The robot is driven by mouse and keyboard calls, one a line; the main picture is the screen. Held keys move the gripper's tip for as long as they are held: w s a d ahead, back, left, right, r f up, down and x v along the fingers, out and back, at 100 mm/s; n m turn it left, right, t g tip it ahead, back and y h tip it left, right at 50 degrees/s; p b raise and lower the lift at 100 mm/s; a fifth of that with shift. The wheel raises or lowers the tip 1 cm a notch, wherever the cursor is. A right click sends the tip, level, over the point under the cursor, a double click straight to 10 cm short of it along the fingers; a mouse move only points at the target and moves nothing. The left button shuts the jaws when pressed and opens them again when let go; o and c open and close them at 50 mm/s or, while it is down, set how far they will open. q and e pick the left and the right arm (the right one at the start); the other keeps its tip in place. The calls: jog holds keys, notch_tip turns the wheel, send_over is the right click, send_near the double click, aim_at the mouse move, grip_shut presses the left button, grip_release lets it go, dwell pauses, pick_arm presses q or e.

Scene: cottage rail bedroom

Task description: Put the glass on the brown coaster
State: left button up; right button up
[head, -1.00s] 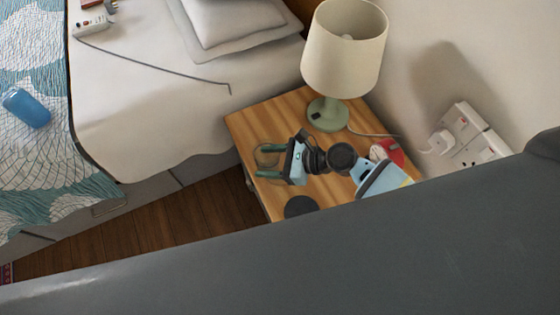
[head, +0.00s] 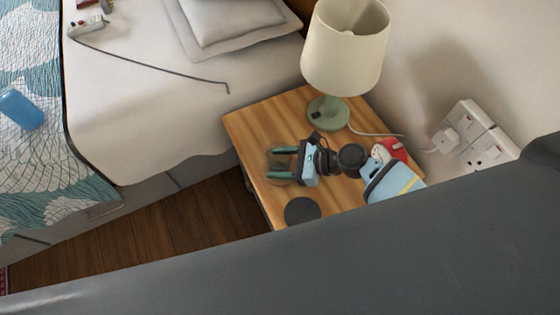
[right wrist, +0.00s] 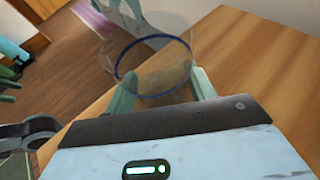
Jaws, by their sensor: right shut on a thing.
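The clear glass (head: 277,167) is between the green fingers of my right gripper (head: 283,164), which is shut on it above the left part of the wooden bedside table (head: 262,128). In the right wrist view the glass (right wrist: 155,68) shows a blue-edged rim, with the fingers (right wrist: 160,100) at its sides. A dark round coaster (head: 302,210) lies near the table's front edge, below the glass in the head view. It looks dark grey rather than brown. Blue and green parts at the left edge of the right wrist view look like my left gripper (right wrist: 10,75); its jaw is unclear.
A lamp with a green base (head: 328,112) stands at the back of the table. A red and white object (head: 390,150) sits right of my right wrist. The bed (head: 150,110) is left of the table. My grey arm covers the lower part of the head view.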

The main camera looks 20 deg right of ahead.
jog(key=shift+f, duration=0.2)
jog(key=o, duration=1.1)
jog(key=shift+o, duration=0.2)
jog(key=shift+r, duration=0.1)
jog(key=shift+s+d+r, duration=0.1)
jog(key=shift+d+r, duration=0.05)
jog(key=shift+r, duration=0.05)
jog(key=v, duration=1.1)
jog(key=shift+s+d+r+p, duration=0.1)
jog(key=shift+d+r+p, duration=0.05)
jog(key=shift+d+p, duration=0.15)
